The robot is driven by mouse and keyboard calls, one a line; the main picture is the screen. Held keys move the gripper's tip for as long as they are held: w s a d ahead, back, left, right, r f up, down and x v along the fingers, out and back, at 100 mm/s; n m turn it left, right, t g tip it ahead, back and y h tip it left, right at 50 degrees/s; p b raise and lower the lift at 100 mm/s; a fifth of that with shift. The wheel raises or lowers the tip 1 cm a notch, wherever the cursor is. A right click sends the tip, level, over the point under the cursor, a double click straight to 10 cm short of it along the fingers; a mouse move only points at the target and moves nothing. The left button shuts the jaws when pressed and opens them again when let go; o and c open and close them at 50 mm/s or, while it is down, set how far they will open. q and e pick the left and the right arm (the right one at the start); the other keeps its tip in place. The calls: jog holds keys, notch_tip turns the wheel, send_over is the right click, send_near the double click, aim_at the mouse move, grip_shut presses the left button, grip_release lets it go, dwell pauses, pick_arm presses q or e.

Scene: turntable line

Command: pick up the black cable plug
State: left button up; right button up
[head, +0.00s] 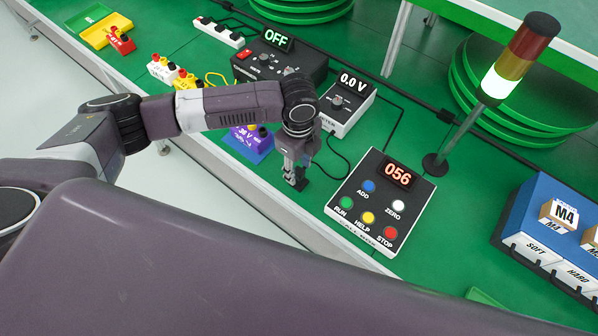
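My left gripper (296,180) reaches down to the green bench top, left of the counter box with the red 056 display (379,201). A small black piece shows at its fingertips, close to the bench. I cannot tell whether this is the black cable plug or the dark finger ends, nor whether the fingers are open or shut. A thin black cable (340,157) curves on the bench just right of the gripper; its end near the gripper is unclear. My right gripper is not in view.
A meter box reading 0.0 V (347,106) and a black box marked OFF (262,68) stand behind the gripper. A purple-blue block (250,147) is to its left. A signal lamp (520,57) and a blue bin rack (529,222) stand to the right.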

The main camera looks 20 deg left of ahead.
aim_at(299, 171)
pick_arm(q)
jog(key=shift+c, duration=0.6)
grip_shut()
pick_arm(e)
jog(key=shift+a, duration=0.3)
pick_arm(q)
notch_tip(299, 171, up, 20)
jog(key=b, duration=0.2)
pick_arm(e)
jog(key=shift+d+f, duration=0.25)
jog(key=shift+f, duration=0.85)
